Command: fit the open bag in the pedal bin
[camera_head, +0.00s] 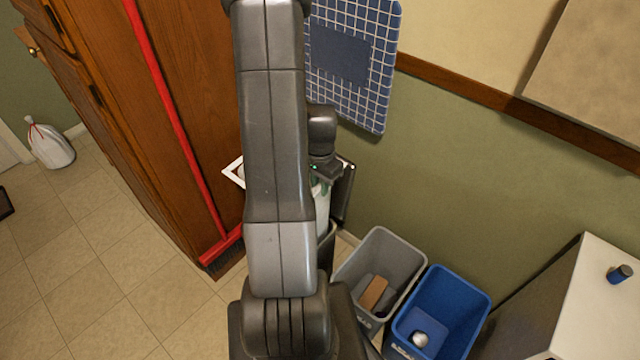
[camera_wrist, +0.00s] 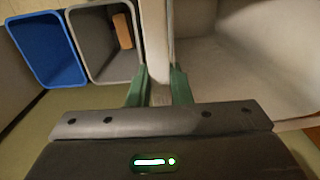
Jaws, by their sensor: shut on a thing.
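The open bag is mostly hidden behind my arm in the head view; a corner of its white square rim (camera_head: 232,172) shows left of the arm. In the wrist view, its pale wall and wide mouth (camera_wrist: 250,65) fill the right side. My gripper (camera_head: 318,183) is shut on the bag's edge, with its green fingers on both sides of a white strip (camera_wrist: 158,85) in the wrist view. The dark pedal bin (camera_head: 328,248) stands below, with its lid (camera_head: 346,192) raised against the wall. My arm hides most of it; whether the bag's bottom is inside I cannot tell.
A grey bin (camera_head: 410,245) holding a brown block and a blue bin (camera_head: 470,300) holding a pale item stand right of the pedal bin. A red broom (camera_head: 180,130) leans on the wooden cabinet at left. A tied white bag (camera_head: 50,148) lies far left.

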